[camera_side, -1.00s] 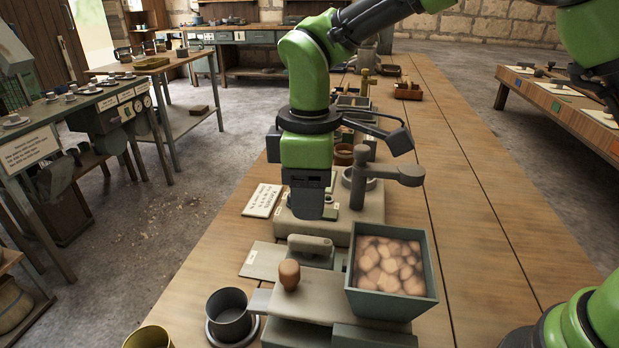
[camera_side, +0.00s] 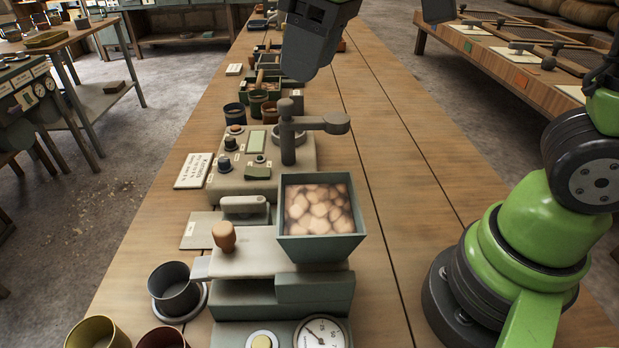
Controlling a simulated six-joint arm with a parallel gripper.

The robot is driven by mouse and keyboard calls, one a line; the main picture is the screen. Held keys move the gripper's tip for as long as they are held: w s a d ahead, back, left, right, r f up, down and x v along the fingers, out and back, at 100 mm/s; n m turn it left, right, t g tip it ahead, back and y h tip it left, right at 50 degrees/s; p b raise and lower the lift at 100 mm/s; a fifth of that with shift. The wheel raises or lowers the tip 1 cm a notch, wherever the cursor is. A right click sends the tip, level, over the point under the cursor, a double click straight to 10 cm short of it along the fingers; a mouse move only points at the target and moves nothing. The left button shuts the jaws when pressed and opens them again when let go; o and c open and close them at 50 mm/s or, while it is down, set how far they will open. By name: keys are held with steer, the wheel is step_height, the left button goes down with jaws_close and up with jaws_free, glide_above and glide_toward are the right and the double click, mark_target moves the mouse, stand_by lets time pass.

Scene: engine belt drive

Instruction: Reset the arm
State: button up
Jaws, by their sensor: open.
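My gripper (camera_side: 300,62) shows at the top of the view as a dark grey end with little of the arm above it in the picture. It is raised above the long wooden bench, apart from everything on it, and nothing shows held in it. Its jaws are open, though the fingers look like one dark block from this side. My green base stands on the bench at the right.
A hopper of brown lumps (camera_side: 319,216) sits on a grey machine near the front. Behind it is a control box with a post and lever (camera_side: 288,140). A dark cup (camera_side: 174,290) stands front left. The bench's right half (camera_side: 410,150) is clear.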

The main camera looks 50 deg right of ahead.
steer(key=s+d+m+t, duration=0.4)
steer(key=s+m, duration=0.4)
steer(key=s, duration=0.4)
steer(key=shift+s+d+r+m, duration=0.25)
steer(key=shift+d+r, duration=0.2)
steer(key=shift+d, duration=0.45)
